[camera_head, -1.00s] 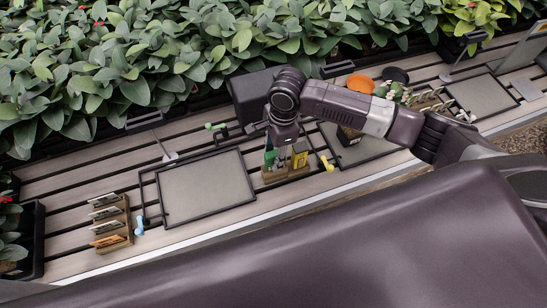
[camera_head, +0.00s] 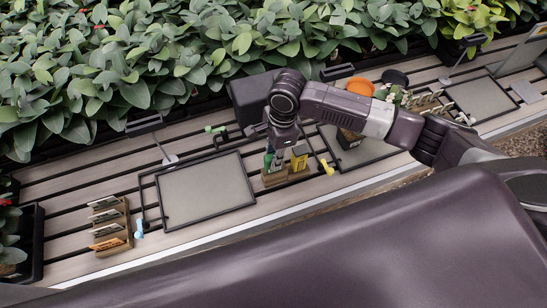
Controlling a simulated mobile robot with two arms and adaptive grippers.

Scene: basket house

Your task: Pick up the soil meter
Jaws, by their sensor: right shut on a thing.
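My right gripper (camera_head: 283,150) points down at a small wooden stand (camera_head: 274,180) in the middle of the slatted bench. It is shut on a slim upright thing, apparently the soil meter, mostly hidden by the gripper and its wrist. A green piece (camera_head: 268,158) stands just left of the fingers and a yellow piece (camera_head: 299,158) just right of them, both in the stand. The fingertips are too small and dark to see their exact contact. My left gripper is not in view.
A framed grey panel (camera_head: 205,190) lies left of the stand. A wooden rack (camera_head: 111,226) stands at far left. A yellow tool (camera_head: 326,167) lies right of the stand. A dark box (camera_head: 250,98) is behind my arm, and dense leafy plants (camera_head: 150,60) line the back.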

